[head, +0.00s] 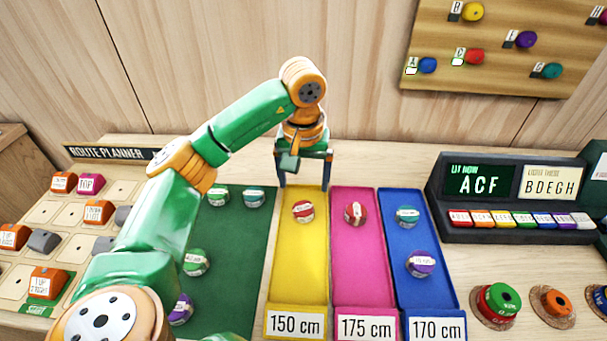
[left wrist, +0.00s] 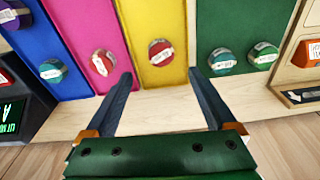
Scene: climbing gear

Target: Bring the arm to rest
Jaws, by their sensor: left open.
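My left arm, green and orange, reaches in from the lower left in the head view. Its left gripper (head: 306,184) points down, open and empty, above the back end of the yellow 150 cm tray (head: 299,255). In the left wrist view the left gripper (left wrist: 165,90) has its two dark fingers spread apart with nothing between them. A red roll (head: 303,211) lies on the yellow tray, just beyond the fingertips; it also shows in the left wrist view (left wrist: 160,53). My right gripper is not in view.
The pink tray (head: 366,280) holds one red roll, the blue tray (head: 428,290) two rolls. The green mat (head: 235,270) holds several. A route planner board (head: 20,285) stands left, a lit-letter console (head: 480,230) right, a wooden hold board (head: 500,60) above.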

